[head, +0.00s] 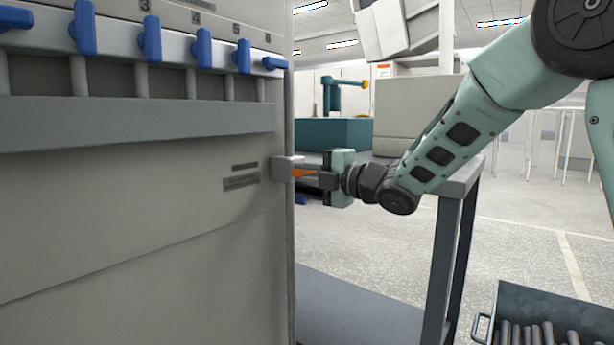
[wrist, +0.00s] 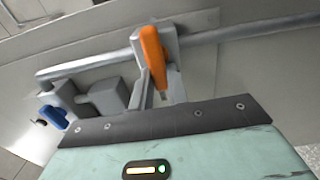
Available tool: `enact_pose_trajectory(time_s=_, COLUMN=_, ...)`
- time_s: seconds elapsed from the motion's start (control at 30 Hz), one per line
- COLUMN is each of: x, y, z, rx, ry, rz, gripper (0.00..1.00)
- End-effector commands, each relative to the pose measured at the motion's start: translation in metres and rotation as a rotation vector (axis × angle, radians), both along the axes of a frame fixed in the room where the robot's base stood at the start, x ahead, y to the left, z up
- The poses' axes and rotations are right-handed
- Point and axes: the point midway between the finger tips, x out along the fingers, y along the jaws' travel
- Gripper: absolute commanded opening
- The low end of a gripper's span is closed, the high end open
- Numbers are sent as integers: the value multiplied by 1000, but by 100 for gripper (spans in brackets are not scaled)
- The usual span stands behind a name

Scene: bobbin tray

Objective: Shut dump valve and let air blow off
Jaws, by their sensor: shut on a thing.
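A valve with an orange lever (wrist: 153,58) sits on a grey pipe in the wrist view. The lever lies across the line of the pipe. In the head view, the orange lever (head: 302,173) shows at the right side of the grey cabinet, partly hidden by the fingers. My gripper (head: 313,175) reaches in from the right and is shut on the orange lever. In the wrist view, my gripper's fingers (wrist: 160,92) stand either side of the lever's near end. No lettering that names the dump valve is readable.
The grey cabinet (head: 140,230) fills the left, with a row of blue levers (head: 150,38) on top. In the wrist view, a smaller blue handle (wrist: 52,118) and a grey block (wrist: 105,97) lie left of the orange lever. A bin of grey rods (head: 545,318) stands lower right.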

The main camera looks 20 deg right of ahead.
Motion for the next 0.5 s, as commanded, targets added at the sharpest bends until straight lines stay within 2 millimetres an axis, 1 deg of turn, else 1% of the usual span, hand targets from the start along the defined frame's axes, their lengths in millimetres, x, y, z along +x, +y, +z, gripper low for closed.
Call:
enact_pose_trajectory(time_s=0.2, x=-1, y=0, z=-2, rx=-2, ry=4, rz=1, gripper=0)
enact_pose_trajectory(time_s=0.23, x=-1, y=0, z=-2, rx=-2, ry=4, rz=1, gripper=25)
enact_pose_trajectory(time_s=0.27, x=-1, y=0, z=-2, rx=-2, ry=4, rz=1, gripper=33)
enact_pose_trajectory(time_s=0.3, x=-1, y=0, z=-2, rx=-2, ry=4, rz=1, gripper=38)
enact_pose_trajectory(time_s=0.5, x=0, y=0, z=-1, rx=0, ry=2, rz=0, gripper=38)
